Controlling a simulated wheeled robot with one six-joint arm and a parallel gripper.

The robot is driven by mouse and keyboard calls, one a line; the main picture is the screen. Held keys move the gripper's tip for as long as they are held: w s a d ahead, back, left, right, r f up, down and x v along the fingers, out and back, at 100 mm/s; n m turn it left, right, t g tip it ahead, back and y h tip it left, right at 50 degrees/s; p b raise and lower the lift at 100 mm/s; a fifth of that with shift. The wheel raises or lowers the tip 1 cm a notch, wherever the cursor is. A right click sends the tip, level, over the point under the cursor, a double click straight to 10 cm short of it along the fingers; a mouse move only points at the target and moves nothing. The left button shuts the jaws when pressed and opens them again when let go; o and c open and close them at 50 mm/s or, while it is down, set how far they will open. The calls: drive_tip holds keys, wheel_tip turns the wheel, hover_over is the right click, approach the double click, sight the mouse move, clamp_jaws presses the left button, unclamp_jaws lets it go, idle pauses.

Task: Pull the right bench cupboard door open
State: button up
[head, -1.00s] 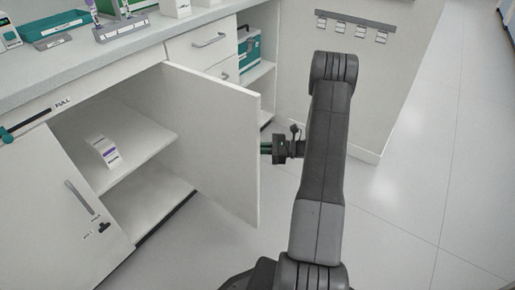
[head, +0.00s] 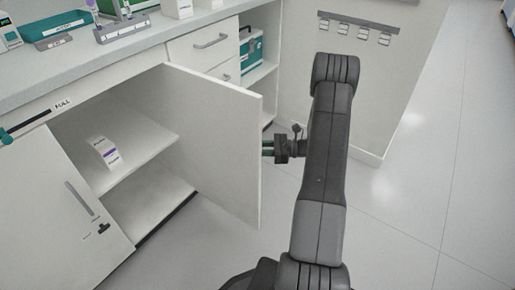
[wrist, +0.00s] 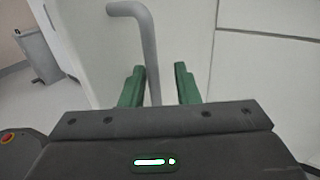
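The right bench cupboard door (head: 213,140) is a white panel swung wide open, standing out from the bench front. Its far face is hidden in the head view. In the wrist view its grey bar handle (wrist: 150,55) stands upright between the two green fingers of my gripper (wrist: 158,88). The fingers are apart, with a clear gap between the bar and the right finger. The bar is closer to the left finger; I cannot tell if they touch. In the head view my gripper (head: 267,147) is just right of the door's free edge, its fingertips partly hidden behind it.
The open cupboard shows a shelf (head: 140,150) with a small white box (head: 103,152). A closed left door (head: 55,190) is beside it. A drawer (head: 205,45) and a compartment with a teal case (head: 250,55) lie beyond. Free floor (head: 410,210) extends to the right.

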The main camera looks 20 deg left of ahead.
drive_tip(key=p+v, duration=0.2)
drive_tip(key=v, duration=1.1)
drive_tip(key=shift+d, duration=0.25)
drive_tip(key=b+x, duration=0.2)
drive_tip(key=x, duration=1.1)
drive_tip(key=shift+s+a, duration=0.1)
drive_tip(key=shift+a, duration=0.25)
drive_tip(key=shift+s, duration=0.1)
drive_tip(key=shift+d, duration=0.1)
